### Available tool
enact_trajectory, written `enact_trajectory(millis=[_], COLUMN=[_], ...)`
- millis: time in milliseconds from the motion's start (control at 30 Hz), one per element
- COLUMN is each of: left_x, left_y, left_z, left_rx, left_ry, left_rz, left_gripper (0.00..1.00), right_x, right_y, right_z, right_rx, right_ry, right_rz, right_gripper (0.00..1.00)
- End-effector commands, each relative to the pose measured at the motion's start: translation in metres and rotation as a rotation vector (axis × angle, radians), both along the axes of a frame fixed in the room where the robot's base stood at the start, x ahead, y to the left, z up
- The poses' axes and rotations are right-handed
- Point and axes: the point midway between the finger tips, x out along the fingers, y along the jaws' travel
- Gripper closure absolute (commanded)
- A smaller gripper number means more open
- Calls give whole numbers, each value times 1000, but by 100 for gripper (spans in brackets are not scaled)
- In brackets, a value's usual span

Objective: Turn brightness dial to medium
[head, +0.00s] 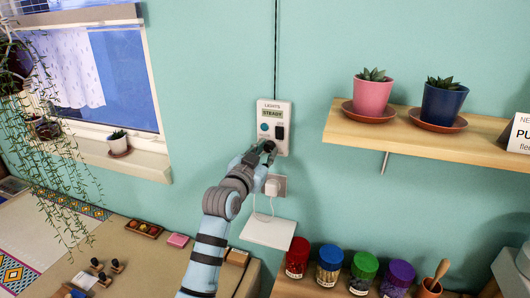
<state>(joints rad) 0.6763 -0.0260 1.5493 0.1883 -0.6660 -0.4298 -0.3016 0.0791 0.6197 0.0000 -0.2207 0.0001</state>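A white control panel labelled LIGHTS (287,108) is fixed to the green wall, with a black cable running up from it. Its small display (272,114) appears to read STEADY. Below the display are a blue round button (264,127) and a black switch (279,132). A dark round shape, possibly the dial (270,146), shows low on the panel at my fingertips. My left gripper (262,152) is at the panel's lower part and hides some of it. I cannot tell if its fingers grip or touch anything. My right gripper is out of view.
A white plug (273,187) sits in a socket just below the panel. A wooden shelf (440,143) with potted succulents is to the right. Several colored jars (330,264) stand below right. A window (122,75) and hanging plant are left.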

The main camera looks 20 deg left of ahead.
Motion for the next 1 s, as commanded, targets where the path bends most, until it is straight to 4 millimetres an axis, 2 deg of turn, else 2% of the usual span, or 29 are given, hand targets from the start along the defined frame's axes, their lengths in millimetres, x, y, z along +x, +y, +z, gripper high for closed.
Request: enact_trajectory(millis=[467,667,1000], left_x=[0,0,0], left_y=[0,0,0], left_z=[2,2,1], left_rx=[-71,-198,-508], left_ry=[4,14,32], left_rz=[1,0,-1], left_gripper=[100,100,100], right_x=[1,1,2], right_y=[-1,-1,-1], right_z=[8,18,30], right_rx=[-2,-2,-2], right_ry=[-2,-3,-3], right_rz=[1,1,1], right_gripper=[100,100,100])
